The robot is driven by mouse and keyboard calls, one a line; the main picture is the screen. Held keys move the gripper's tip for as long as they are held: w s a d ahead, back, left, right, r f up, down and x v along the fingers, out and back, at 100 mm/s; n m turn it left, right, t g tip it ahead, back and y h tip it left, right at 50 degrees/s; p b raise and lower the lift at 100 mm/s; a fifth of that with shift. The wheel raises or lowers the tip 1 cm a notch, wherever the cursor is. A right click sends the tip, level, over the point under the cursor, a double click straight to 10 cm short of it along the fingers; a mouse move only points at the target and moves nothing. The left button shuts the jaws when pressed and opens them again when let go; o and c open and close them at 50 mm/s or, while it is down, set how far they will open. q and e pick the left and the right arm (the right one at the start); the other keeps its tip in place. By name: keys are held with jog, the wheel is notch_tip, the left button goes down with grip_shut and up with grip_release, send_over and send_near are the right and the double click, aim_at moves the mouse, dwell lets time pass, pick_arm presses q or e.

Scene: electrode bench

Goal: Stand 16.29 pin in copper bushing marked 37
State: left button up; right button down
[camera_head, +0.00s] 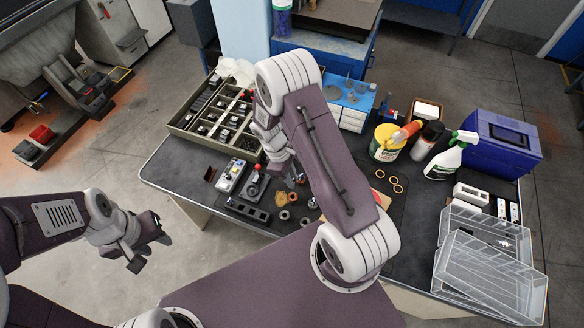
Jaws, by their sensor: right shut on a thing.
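My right gripper (292,178) points down over the bench, mostly hidden by its own wrist and forearm. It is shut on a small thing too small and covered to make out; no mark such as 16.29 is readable. Just below it on the dark bench top lies an orange-brown, copper-coloured piece (281,198). Beside it are several small dark ring-shaped pieces (284,215). No number 37 is readable on any of them. My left gripper (148,249) is open and empty, out past the bench's left front edge, away from these pieces.
A compartment tray (178,126) stands at the back left. Small control boxes (231,176) and a dark block with holes (247,211) lie left of the rings. Yellow tub (386,143), spray bottle (446,160), blue case (503,144) and clear bins (488,278) fill the right.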

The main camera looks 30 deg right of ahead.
jog(key=shift+f+b, duration=0.35)
jog(key=shift+f, duration=0.05)
jog(key=b, duration=0.5)
send_over(295, 199)
jog(key=w, duration=0.2)
jog(key=f, duration=0.5)
jog(key=shift+s+a+f, duration=0.2)
jog(key=shift+a+f, duration=0.05)
jog(key=shift+a, duration=0.1)
jog(key=shift+f, duration=0.1)
jog(key=shift+f+b, duration=1.15)
jog(key=shift+f, duration=0.65)
jog(key=c, duration=1.2)
grip_release()
jog(key=shift+c, duration=0.2)
